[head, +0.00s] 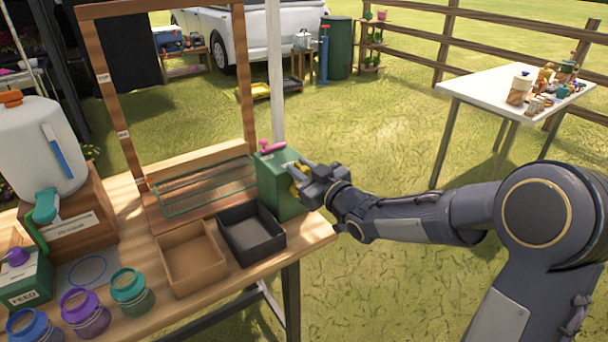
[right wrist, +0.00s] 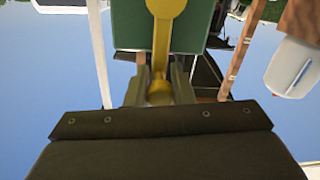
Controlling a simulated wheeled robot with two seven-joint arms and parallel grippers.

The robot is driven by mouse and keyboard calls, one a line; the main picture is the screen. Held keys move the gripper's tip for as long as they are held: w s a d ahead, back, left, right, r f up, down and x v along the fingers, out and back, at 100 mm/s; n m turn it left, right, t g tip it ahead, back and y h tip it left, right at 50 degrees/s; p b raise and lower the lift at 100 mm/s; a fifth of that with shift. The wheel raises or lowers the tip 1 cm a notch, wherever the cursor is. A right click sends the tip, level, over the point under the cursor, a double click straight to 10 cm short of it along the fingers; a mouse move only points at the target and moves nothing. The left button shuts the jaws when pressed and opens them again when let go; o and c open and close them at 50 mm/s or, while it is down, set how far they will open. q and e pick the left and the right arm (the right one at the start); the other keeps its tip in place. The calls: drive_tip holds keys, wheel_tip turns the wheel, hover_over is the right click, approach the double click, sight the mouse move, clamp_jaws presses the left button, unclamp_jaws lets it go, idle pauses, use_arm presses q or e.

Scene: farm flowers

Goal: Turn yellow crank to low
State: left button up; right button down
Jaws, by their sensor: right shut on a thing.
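The green box (head: 278,184) stands at the right end of the wooden table. The yellow crank (head: 296,186) is on its right side, mostly covered by my right gripper (head: 312,184) in the head view. In the right wrist view the yellow crank (right wrist: 163,40) runs down from the green box face (right wrist: 190,30) to a knob between the fingers. My right gripper (right wrist: 160,92) is shut on the crank's end. A pink handle (head: 270,146) sits on top of the box. I cannot read any low mark. My left gripper is not in view.
A black tray (head: 250,246) and a brown tray (head: 192,286) sit left of the green box. A wooden frame (head: 246,82) rises behind them.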

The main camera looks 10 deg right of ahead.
drive_tip(key=c, duration=1.3)
unclamp_jaws()
drive_tip(key=v, duration=0.8)
drive_tip(key=shift+b, duration=0.35)
